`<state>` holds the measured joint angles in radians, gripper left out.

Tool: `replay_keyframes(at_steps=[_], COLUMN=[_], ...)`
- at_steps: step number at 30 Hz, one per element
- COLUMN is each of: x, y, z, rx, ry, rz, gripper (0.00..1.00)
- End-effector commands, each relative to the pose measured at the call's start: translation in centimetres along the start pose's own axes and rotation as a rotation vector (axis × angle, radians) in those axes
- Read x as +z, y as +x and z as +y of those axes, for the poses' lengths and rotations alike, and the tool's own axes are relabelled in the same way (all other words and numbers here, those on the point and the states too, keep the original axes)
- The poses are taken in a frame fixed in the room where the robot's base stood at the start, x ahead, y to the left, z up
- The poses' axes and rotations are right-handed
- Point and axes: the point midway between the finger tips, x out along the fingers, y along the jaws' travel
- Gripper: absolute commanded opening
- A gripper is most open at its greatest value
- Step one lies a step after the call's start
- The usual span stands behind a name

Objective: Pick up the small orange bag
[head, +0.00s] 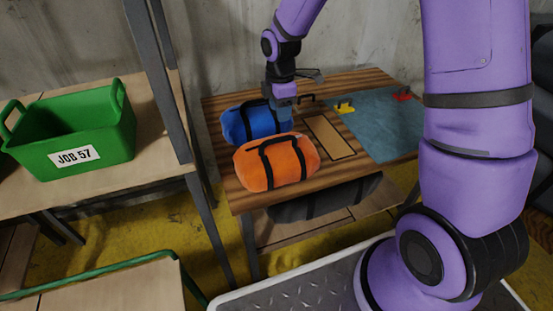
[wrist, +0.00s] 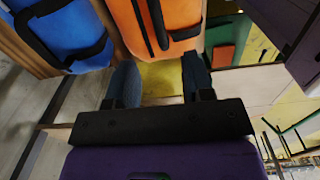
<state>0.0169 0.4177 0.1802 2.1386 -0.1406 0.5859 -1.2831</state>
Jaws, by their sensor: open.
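The orange bag (head: 268,170) lies on the wooden table near its front left edge, its dark straps on top. In the wrist view the orange bag (wrist: 185,18) is at the top, just beyond my fingertips. My gripper (head: 284,112) is above the table, at the bag's far side by the blue bag. In the wrist view my gripper (wrist: 158,68) has its two fingers wide apart, with nothing held between them. Whether a finger touches the orange bag cannot be told.
A blue bag (head: 236,127) lies right behind the orange one; it also shows in the wrist view (wrist: 75,30). A dark bag (head: 310,203) is on the shelf below. A blue-grey mat (head: 375,125) covers the table's right side. A green bin (head: 110,143) stands at left.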

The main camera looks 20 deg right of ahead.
Motion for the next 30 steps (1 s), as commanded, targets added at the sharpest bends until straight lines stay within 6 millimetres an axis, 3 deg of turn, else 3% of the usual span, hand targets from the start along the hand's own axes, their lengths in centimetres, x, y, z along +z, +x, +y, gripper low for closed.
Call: replay_keyframes(at_steps=[12, 20, 30], x=[-0.3, -0.3, -0.5], y=[5.3, 7.1, 11.3], z=[0.2, 0.2, 0.4], rx=[-0.013, -0.012, -0.012], ry=[-0.039, -0.037, -0.037], rz=[0.003, 0.003, 0.003], gripper=[0.48, 0.48, 0.48])
